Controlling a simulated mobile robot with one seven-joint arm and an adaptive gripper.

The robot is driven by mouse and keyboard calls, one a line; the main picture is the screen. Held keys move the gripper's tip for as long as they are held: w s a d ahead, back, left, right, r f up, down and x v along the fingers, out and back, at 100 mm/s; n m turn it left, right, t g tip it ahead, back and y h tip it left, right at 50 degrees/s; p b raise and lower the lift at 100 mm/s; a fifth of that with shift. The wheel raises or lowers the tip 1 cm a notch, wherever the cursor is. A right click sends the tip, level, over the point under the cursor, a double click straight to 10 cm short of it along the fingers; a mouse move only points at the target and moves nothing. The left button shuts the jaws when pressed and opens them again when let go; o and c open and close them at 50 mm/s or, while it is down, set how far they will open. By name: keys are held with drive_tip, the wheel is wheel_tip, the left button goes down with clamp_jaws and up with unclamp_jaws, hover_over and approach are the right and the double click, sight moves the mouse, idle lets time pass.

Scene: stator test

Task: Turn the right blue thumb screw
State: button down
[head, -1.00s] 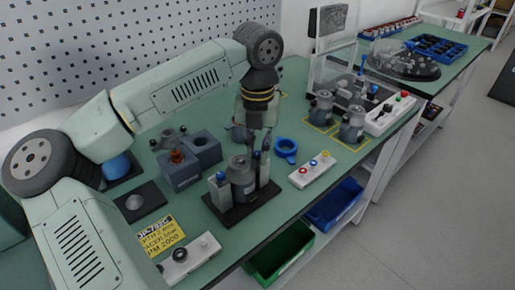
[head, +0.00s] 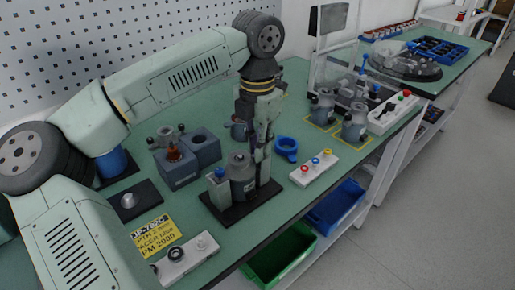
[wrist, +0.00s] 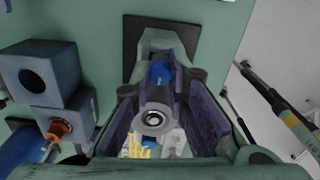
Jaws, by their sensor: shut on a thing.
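The dark fixture plate (head: 225,213) holds a grey stator (head: 241,182) between two upright posts. The left blue thumb screw (head: 220,173) tops the left post and is free. The right blue thumb screw (wrist: 160,72) shows in the wrist view between my purple finger pads; in the head view my fingers hide it. My gripper (head: 262,158) points down over the right post and is shut on that screw. In the wrist view my gripper (wrist: 161,78) has a finger on each side of the screw, and the stator's round top (wrist: 153,119) lies below it in the picture.
Grey blocks (head: 187,160) with a copper-coloured part stand left of the fixture. A blue ring (head: 286,147) and a white button box (head: 314,168) lie to the right. A yellow sign (head: 157,238) lies at the front left. Open floor lies beyond the bench's right edge.

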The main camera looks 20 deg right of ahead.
drive_tip(key=m, duration=0.3)
drive_tip(key=shift+b, duration=0.3)
drive_tip(key=shift+m, duration=0.5)
drive_tip(key=c, duration=1.5)
unclamp_jaws()
drive_tip(key=shift+c, duration=0.2)
wheel_tip(320, 180, up, 12)
